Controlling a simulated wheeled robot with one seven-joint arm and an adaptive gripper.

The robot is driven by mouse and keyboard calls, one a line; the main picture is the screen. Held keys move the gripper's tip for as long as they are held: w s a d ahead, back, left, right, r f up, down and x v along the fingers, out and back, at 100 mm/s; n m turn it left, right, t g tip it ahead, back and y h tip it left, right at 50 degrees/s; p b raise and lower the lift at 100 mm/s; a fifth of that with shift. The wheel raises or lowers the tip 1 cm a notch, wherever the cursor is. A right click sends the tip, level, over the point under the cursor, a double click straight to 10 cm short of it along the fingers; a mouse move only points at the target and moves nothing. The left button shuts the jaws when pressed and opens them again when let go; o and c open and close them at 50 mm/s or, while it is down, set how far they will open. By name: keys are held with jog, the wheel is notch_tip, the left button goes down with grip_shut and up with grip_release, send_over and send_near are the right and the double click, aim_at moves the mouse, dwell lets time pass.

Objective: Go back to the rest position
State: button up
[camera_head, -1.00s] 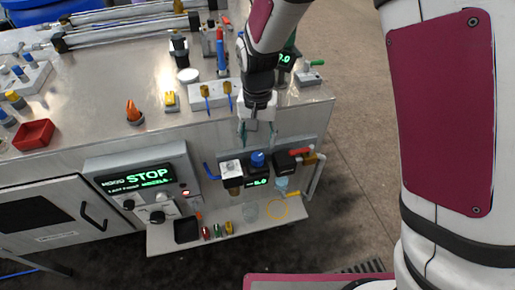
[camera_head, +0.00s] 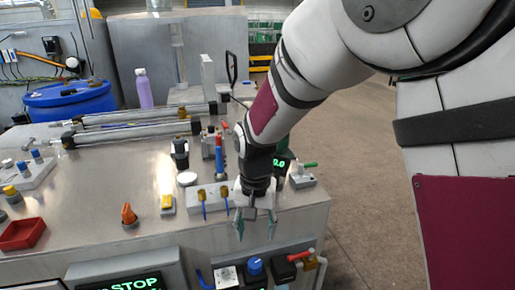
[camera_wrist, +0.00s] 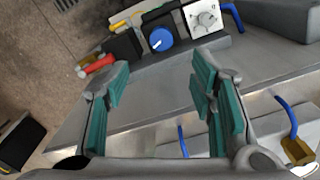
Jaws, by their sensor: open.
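My gripper (camera_head: 255,226) hangs from my arm at the front edge of the metal bench (camera_head: 95,190), pointing down. Its two green-padded fingers are apart with nothing between them. In the wrist view the open fingers of my gripper (camera_wrist: 158,112) frame the bench edge and the front panel. The blue knob (camera_wrist: 161,39) and the white dial box (camera_wrist: 203,17) lie beyond the fingertips. The same blue knob (camera_head: 255,267) shows below my gripper in the head view.
A block with brass valves (camera_head: 210,197) stands left of my gripper. A green-handled valve (camera_head: 303,176) is to its right. A red tray (camera_head: 22,233), an orange knob (camera_head: 129,214) and a yellow switch (camera_head: 167,204) sit on the bench. Open floor (camera_head: 365,190) lies right.

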jog(key=s+d+r+t, duration=0.2)
jog(key=s+d+r, duration=0.6)
jog(key=d+r, duration=0.5)
jog(key=s+d+r+t, duration=0.1)
jog(key=s+d+r, duration=0.1)
jog(key=s, duration=0.5)
jog(key=s+d+r+n+t+p, duration=0.1)
jog(key=s+d+r, duration=0.1)
jog(key=s+d, duration=0.3)
jog(key=s, duration=0.2)
jog(key=shift+s+r, duration=0.35)
jog(key=shift+d, duration=0.1)
